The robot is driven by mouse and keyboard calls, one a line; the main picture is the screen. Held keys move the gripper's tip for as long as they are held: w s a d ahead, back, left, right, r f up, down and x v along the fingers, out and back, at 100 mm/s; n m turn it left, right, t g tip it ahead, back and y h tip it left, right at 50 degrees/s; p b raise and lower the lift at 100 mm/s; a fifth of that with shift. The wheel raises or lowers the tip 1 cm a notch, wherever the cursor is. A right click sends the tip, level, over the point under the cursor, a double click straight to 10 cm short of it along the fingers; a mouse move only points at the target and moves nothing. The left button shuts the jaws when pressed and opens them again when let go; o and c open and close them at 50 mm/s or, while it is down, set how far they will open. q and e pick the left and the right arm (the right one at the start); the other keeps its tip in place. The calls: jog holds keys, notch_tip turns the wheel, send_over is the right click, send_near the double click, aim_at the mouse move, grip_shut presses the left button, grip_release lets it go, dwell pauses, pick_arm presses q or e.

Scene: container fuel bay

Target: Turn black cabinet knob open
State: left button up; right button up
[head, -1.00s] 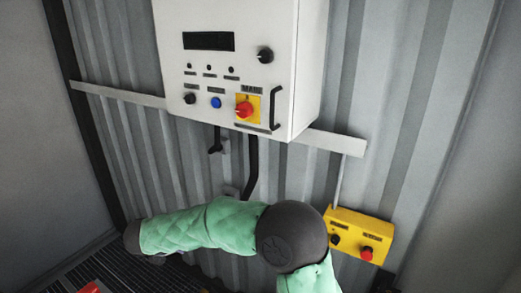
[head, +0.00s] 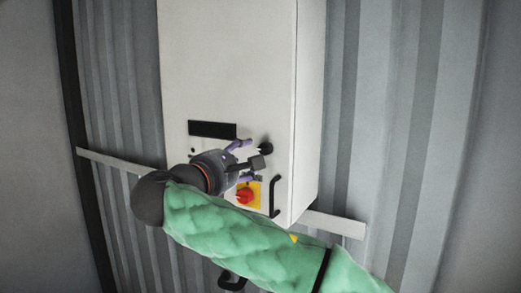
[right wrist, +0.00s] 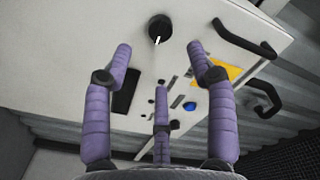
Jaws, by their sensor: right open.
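The round black cabinet knob (head: 265,149) sits on the front of the white cabinet (head: 235,60), right of the dark display. In the right wrist view the knob (right wrist: 160,28) shows a white mark pointing down. My right gripper (head: 250,160) is in front of the panel, just left of and below the knob in the head view. Its purple fingers are spread and empty in the right wrist view (right wrist: 160,60), with the knob beyond their tips and apart from them. My left gripper is not in view.
A red switch (head: 244,196) on a yellow plate lies below the gripper. A black door handle (head: 274,197) stands out right of it. The dark display (head: 212,129) is left of the knob. A blue button (right wrist: 190,106) shows in the right wrist view. The upper cabinet front is clear.

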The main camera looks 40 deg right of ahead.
aim_at(264, 150)
jog(key=x, duration=0.8)
jog(key=shift+w+d+p, duration=0.1)
jog(key=shift+d+p, duration=0.15)
jog(key=shift+p, duration=0.05)
jog(key=c, duration=1.1)
